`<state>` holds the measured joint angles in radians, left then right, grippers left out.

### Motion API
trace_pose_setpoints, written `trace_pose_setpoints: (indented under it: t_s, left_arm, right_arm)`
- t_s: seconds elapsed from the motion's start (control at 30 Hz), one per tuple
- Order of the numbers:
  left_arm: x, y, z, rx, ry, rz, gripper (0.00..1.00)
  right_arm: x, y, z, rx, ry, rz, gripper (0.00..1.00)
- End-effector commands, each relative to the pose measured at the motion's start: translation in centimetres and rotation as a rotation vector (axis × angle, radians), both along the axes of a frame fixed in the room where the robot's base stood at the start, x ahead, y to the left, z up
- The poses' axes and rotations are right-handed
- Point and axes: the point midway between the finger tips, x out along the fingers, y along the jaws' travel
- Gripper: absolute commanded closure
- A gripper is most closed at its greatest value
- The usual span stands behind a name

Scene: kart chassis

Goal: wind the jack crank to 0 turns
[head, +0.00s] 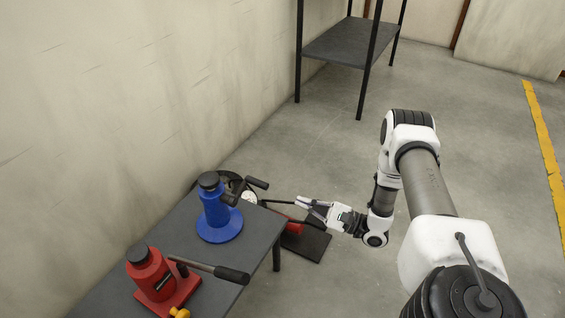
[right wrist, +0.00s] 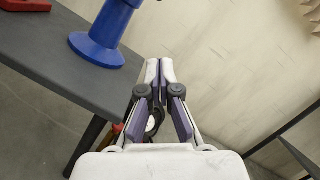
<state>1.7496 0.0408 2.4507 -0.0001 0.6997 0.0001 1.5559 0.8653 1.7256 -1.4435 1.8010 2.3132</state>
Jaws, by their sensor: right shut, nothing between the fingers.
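A blue jack (head: 214,210) with a black cap stands upright on the dark grey table (head: 190,229), with a short dark part on its right side that may be its crank. In the right wrist view the lower part of the blue jack (right wrist: 98,42) shows at upper left, its top cut off. My right gripper (head: 300,202) is shut and empty, past the table's right edge and apart from the blue jack. In the right wrist view its fingertips (right wrist: 160,68) are together. My left gripper is not in view.
A red jack (head: 151,272) with a long black-gripped handle (head: 220,270) stands nearer on the table. Black equipment with a white gauge (head: 249,198) shows behind the table. A red item (head: 294,227) and dark plate (head: 310,244) lie below my gripper. A shelf (head: 340,43) stands farther back.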

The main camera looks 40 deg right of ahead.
Motion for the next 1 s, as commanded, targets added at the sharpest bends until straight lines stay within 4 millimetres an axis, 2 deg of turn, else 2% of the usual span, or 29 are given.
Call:
trace_pose_setpoints:
  t_s: [0.43,0.5,0.63,1.0]
  left_arm:
    - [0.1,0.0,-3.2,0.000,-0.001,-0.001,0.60]
    - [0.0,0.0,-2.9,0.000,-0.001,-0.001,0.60]
    - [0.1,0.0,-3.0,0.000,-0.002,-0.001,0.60]
    - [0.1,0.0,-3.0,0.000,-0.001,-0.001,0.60]
  right_arm:
    - [7.8,4.8,1.5,-0.002,-0.004,0.003,1.00]
    - [7.3,5.4,3.0,0.003,0.000,-0.001,1.00]
    - [6.9,6.4,4.4,0.000,-0.001,-0.001,1.00]
    - [6.7,6.8,5.0,-0.002,0.000,0.000,1.00]
